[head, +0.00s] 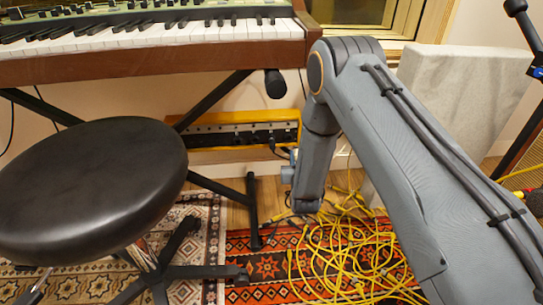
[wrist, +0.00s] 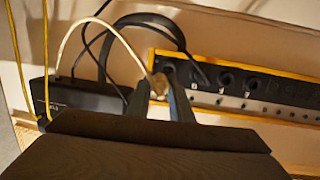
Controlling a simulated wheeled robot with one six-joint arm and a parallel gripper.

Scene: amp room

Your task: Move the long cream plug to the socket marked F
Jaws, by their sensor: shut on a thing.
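My gripper (wrist: 160,92) is shut on the cream plug (wrist: 158,84) in the wrist view. A cream cable (wrist: 95,19) arches from the plug up and down to the left. The plug is close to the left end of the yellow-edged socket panel (wrist: 228,82); whether its tip is in a socket I cannot tell. Several dark round sockets show along the panel, with small marks too blurred to read, so I cannot pick out F. In the head view the panel (head: 232,117) is low on the wall, and my arm hides the gripper's fingertips.
A black box (wrist: 88,97) with cables stands left of the plug. Dark cables (wrist: 150,20) arch above the panel. In the head view, a black stool (head: 90,185), the keyboard (head: 150,45) and its stand surround the panel. Tangled yellow cables (head: 345,250) lie on the rug.

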